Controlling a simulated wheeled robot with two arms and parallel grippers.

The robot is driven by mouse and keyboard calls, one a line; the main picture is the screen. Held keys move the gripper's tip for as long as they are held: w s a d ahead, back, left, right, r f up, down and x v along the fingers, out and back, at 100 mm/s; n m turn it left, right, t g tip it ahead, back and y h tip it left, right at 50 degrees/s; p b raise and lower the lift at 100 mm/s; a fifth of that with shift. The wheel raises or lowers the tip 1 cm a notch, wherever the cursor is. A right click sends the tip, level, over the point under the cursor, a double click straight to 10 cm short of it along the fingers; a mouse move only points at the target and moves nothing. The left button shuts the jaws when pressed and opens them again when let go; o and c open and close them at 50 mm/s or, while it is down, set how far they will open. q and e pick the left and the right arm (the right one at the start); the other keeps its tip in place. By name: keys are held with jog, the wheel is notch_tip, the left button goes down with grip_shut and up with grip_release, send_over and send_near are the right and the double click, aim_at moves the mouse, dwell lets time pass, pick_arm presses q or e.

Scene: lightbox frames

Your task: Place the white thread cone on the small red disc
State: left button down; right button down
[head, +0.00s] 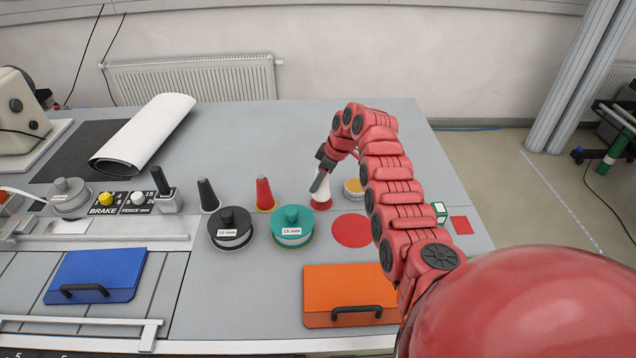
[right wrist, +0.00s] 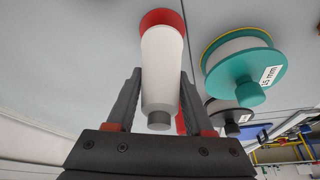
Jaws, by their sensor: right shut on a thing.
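The white thread cone (head: 321,191) is upright at the middle of the table, with the small red disc (head: 325,206) directly under its base. My right gripper (head: 317,183) is shut on the cone's upper part. In the right wrist view the cone (right wrist: 162,70) lies between the two fingers (right wrist: 158,108), and the red disc (right wrist: 160,17) shows around its wide end. I cannot tell whether the cone's base touches the disc. My left gripper is not in view.
A red cone (head: 264,192) and a black cone (head: 208,194) stand to the left. Green (head: 292,222) and black (head: 231,224) spools are in front of them. A yellow-topped container (head: 353,186) is close on the right. A large red disc (head: 352,231) and orange panel (head: 345,285) lie nearer.

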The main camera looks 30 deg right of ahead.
notch_tip(320, 180, down, 2)
jog(key=shift+f+p, duration=0.15)
jog(key=shift+p, duration=0.3)
jog(key=shift+f, duration=0.35)
jog(key=shift+c, duration=1.5)
grip_release()
